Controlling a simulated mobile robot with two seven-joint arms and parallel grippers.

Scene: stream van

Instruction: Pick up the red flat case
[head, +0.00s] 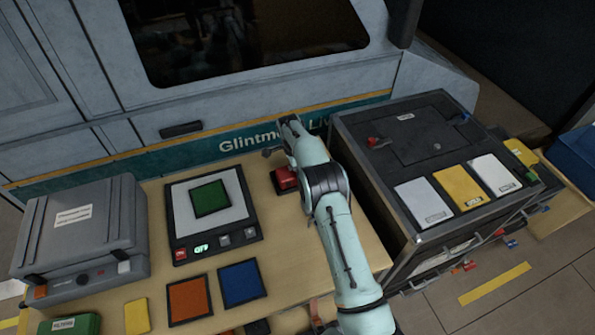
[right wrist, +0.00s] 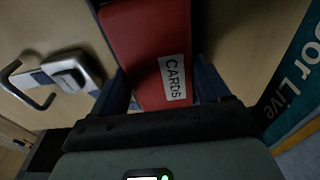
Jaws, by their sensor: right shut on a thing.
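The red flat case (head: 286,180) is on the wooden bench beside the scale, partly hidden by my right arm in the head view. In the right wrist view the red case (right wrist: 138,50) fills the space between the fingers, with a white label reading CARDS. My right gripper (right wrist: 163,88) is shut on it, one dark finger on each side. I cannot tell whether the case still touches the bench. My left gripper is in neither view.
A scale with a green square (head: 210,198) stands left of the case. A grey hard case (head: 75,225) is at far left. Orange (head: 188,299) and blue (head: 242,283) squares lie in front. A dark-framed cabinet (head: 400,230) stands close to the right. The van wall is behind.

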